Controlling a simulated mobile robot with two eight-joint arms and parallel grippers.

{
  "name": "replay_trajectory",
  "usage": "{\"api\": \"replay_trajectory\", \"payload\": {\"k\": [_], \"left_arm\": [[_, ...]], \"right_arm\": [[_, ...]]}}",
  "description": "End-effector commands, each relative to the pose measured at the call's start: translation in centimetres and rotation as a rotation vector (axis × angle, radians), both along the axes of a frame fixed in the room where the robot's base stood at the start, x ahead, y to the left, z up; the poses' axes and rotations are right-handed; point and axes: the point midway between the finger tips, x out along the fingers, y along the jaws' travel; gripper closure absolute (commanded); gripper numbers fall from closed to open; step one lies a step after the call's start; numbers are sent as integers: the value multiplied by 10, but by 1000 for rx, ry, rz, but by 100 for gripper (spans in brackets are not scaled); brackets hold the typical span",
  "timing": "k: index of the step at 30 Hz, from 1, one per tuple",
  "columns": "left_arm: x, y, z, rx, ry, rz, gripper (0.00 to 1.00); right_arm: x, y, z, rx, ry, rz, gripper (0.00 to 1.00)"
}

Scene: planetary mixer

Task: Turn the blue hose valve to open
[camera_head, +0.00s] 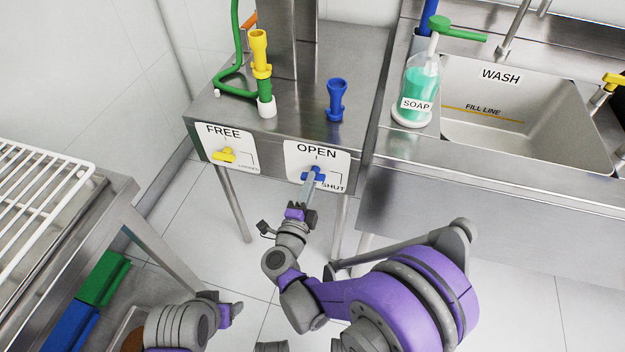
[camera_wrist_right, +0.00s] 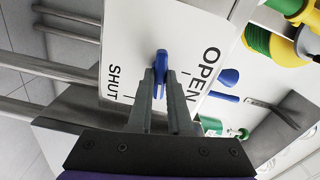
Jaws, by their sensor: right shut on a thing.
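The blue hose valve (camera_head: 319,174) sits on a white plate (camera_head: 331,162) marked OPEN at the top and SHUT at the lower right, on the front of a steel counter. In the right wrist view its blue handle (camera_wrist_right: 161,62) stands between my fingers. My right gripper (camera_head: 311,182) is shut on this handle, and the fingertips hide part of it. I cannot tell exactly which mark the handle points to. My left gripper (camera_head: 232,311) is low at the left, far from the valve; its jaws do not show clearly.
A yellow valve (camera_head: 224,155) on a FREE plate is left of the blue one. A blue nozzle (camera_head: 336,98) and a yellow-green hose nozzle (camera_head: 260,60) stand on the counter. A soap bottle (camera_head: 421,82) and sink (camera_head: 535,110) are right. A wire rack (camera_head: 35,210) is left.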

Motion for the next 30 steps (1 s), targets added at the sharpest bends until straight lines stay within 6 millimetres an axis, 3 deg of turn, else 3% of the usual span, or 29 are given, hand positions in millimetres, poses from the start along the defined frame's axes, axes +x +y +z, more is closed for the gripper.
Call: {"api": "replay_trajectory", "payload": {"k": [6, 16, 24, 30], "left_arm": [[0, 0, -1, 0, 0, 0, 34], [0, 0, -1, 0, 0, 0, 34], [0, 0, -3, 0, 1, 0, 34], [0, 0, -3, 0, 1, 0, 34]], "right_arm": [[0, 0, 0, -196, 64, 0, 100], [0, 0, 0, -228, 75, 0, 100], [0, 0, 0, -531, 174, 0, 100], [-1, 0, 0, -588, 192, 0, 100]]}}
